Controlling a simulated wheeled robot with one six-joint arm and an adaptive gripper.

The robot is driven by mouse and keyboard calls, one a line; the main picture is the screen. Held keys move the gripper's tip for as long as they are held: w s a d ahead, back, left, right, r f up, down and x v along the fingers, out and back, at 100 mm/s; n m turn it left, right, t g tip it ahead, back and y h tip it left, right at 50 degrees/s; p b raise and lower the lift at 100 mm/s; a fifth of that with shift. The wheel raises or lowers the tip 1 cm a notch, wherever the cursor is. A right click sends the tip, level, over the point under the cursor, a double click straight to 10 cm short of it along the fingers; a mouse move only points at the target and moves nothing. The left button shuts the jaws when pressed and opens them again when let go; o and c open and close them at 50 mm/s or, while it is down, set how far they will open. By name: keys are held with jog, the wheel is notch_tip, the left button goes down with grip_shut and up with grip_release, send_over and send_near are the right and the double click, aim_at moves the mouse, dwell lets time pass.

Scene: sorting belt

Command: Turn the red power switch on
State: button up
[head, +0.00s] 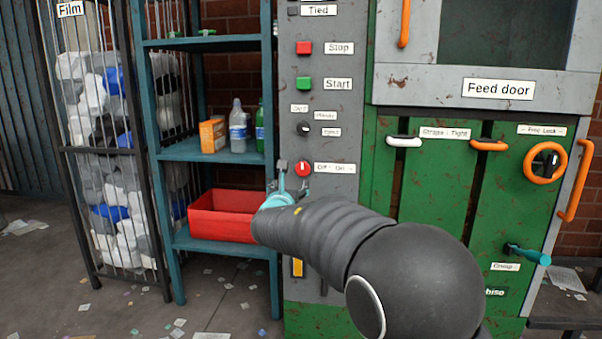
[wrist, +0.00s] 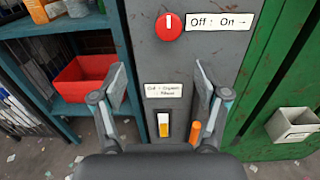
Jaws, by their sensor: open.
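The red power switch (head: 303,169) is a round red knob with a white mark on the grey control panel, left of its "Off - On" label (head: 334,168). In the wrist view the knob (wrist: 169,27) is at the top, its white mark close to upright, and the label (wrist: 220,21) is to its right. My gripper (wrist: 162,82) is open and empty, its two fingers apart below the knob in that view. In the head view my gripper (head: 293,167) is at the panel by the knob; I cannot tell whether it touches.
Above the knob are a black selector (head: 304,129), a green Start button (head: 304,84) and a red Stop button (head: 304,48). A yellow-and-white rocker (wrist: 163,124) and an orange handle (wrist: 195,132) are below. A shelf with a red bin (head: 222,228) stands left.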

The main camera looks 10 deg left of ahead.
aim_at(302, 169)
jog(key=w+p, duration=0.1)
jog(key=w, duration=0.3)
jog(key=w+d, duration=0.1)
jog(key=w, duration=0.3)
jog(key=w+p, duration=0.1)
jog(key=w, duration=0.3)
jog(key=shift+w+d+p, duration=0.1)
jog(key=shift+d+p, duration=0.2)
jog(key=shift+d, duration=0.1)
jog(key=shift+w, duration=0.95)
